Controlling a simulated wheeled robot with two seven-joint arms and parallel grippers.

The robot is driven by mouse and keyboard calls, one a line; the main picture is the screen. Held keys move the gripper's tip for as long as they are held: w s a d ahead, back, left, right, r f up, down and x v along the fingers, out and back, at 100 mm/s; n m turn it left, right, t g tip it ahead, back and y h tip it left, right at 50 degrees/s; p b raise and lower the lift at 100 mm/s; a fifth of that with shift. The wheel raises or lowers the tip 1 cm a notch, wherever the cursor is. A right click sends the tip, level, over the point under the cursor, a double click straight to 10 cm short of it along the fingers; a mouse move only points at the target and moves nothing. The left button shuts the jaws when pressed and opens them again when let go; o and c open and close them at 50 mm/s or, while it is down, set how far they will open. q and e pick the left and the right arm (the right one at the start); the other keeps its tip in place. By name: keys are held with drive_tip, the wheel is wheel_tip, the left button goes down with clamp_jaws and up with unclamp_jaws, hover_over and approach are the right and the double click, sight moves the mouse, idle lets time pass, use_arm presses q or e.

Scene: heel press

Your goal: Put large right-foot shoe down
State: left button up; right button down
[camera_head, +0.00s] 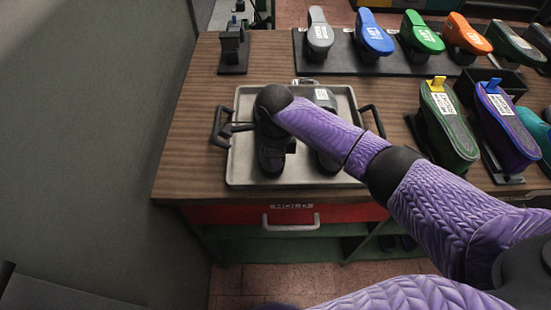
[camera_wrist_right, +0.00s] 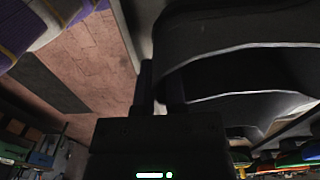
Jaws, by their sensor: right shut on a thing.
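My right gripper (camera_head: 268,130) is over the left half of a metal tray (camera_head: 240,172) on the bench, and its fingertips are mostly hidden by my wrist and arm. It is shut on a dark shoe (camera_head: 272,158) that hangs or stands at the tray's left side; I cannot tell if its sole touches the tray. In the right wrist view, the shoe (camera_wrist_right: 240,75) fills the right side as a large dark curved shape, close to the gripper. A second dark shoe (camera_head: 325,96) with a pale label is on the tray's right half, partly behind my arm. My left gripper is not in view.
A dark rack (camera_head: 345,58) at the back holds several coloured shoe forms. A green form (camera_head: 448,130) and a purple form (camera_head: 507,125) stand on the right. A black stand (camera_head: 232,50) is at the back left. Bare wood lies left of the tray.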

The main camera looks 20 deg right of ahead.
drive_tip(key=c, duration=0.7)
unclamp_jaws()
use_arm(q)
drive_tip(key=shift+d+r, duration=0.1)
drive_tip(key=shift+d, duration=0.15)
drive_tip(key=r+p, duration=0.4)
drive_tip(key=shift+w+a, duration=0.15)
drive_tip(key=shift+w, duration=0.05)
use_arm(e)
wheel_tip(320, 180, up, 12)
drive_tip(key=shift+r, duration=0.15)
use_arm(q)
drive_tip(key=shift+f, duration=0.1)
